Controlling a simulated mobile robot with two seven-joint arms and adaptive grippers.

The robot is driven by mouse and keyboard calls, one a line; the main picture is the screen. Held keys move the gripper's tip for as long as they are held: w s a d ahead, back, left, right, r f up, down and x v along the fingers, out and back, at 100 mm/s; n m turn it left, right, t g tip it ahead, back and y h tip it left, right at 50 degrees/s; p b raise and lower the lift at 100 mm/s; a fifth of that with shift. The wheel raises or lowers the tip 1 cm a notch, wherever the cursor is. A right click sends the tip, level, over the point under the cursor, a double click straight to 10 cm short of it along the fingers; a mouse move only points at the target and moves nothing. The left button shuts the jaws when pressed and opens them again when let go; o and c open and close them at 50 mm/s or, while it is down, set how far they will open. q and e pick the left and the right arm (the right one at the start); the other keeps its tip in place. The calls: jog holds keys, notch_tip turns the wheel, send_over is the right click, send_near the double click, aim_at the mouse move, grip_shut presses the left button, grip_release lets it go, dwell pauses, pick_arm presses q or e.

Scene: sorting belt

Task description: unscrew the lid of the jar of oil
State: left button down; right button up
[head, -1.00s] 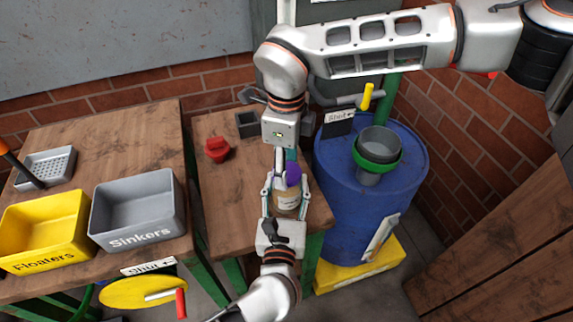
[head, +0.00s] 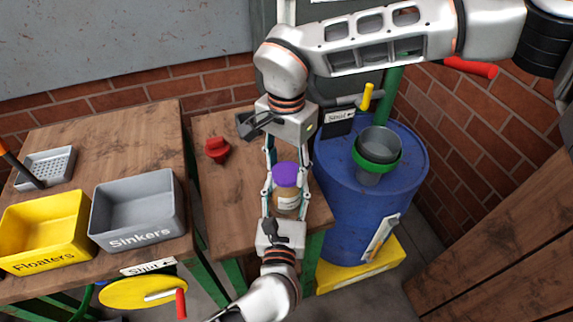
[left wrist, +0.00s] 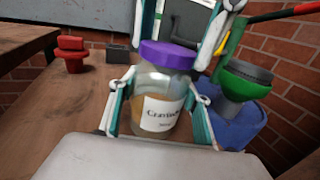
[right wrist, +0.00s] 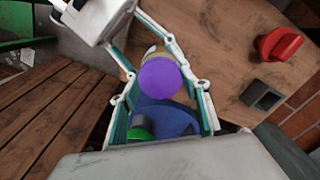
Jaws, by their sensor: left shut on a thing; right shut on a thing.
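The jar of oil (head: 287,201) is a clear jar with amber contents and a white label, upright at the front right of the wooden table. It also shows in the left wrist view (left wrist: 157,88). Its purple lid (head: 286,174) sits on top, and is seen from above in the right wrist view (right wrist: 160,80). My left gripper (head: 286,195) is shut on the jar's body from the front, a finger on each side. My right gripper (head: 286,167) reaches from behind and is shut on the lid, one finger on either side. Whether the lid's thread is loose cannot be seen.
A red object (head: 217,149) and a small dark box (head: 246,122) are behind the jar. A blue barrel (head: 340,200) with a green-rimmed funnel (head: 378,150) stands close at right. Yellow (head: 45,235) and grey (head: 140,215) bins are on the left table.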

aim_at(287, 172)
jog(key=shift+r, duration=0.3)
dwell(0.4)
jog(key=shift+r, duration=0.75)
jog(key=shift+r, duration=2.05)
pick_arm(q)
jog(key=c, duration=1)
grip_release()
jog(key=shift+o, duration=0.2)
